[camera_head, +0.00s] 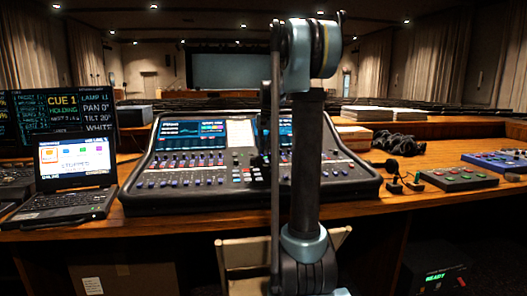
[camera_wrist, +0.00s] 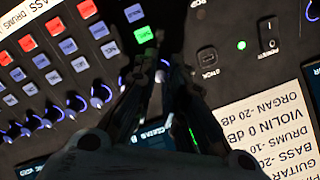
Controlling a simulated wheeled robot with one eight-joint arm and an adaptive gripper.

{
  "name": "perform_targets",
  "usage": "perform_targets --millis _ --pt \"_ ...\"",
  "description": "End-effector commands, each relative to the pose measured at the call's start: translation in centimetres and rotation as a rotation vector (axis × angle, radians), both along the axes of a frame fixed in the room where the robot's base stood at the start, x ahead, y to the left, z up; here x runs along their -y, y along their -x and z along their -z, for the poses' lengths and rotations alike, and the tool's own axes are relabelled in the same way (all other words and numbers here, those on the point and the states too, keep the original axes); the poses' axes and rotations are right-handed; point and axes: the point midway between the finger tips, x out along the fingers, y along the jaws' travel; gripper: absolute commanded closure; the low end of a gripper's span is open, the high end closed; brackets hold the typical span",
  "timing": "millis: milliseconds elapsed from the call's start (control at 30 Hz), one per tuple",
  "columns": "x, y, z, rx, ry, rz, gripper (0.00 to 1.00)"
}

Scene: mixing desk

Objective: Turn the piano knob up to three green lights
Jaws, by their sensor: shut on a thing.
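The mixing desk (camera_head: 150,185) stands on the wooden table, with lit screens and rows of small knobs. My gripper (camera_wrist: 152,62) points down at its panel in the wrist view, fingers closed together on a small knob that they largely hide. I cannot read that knob's label. A lit green button (camera_wrist: 143,35) is just left of the fingertips. A small round green light (camera_wrist: 241,45) glows to the right. Several blue-lit knobs (camera_wrist: 75,103) form a row at left. In the head view my arm covers the desk's middle.
A paper list (camera_wrist: 265,125) lies on the panel, upside down, reading among others violin 0 dB. Red and blue-grey buttons (camera_wrist: 55,26) are at upper left. A laptop (camera_head: 70,165) stands left of the desk. A microphone (camera_head: 392,170) and a button box (camera_head: 458,178) are at right.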

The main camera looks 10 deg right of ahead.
Motion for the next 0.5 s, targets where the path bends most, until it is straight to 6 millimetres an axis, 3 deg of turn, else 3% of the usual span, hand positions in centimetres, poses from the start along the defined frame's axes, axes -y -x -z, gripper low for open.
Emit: perform_targets --millis 400,433,500 --pt "-0.12 0.02 -0.01 0.0 -0.003 0.008 1.0" --pt "-0.13 0.02 -0.01 0.0 -0.003 0.008 0.86" --pt "-0.12 0.02 -0.01 0.0 -0.003 0.008 0.78"
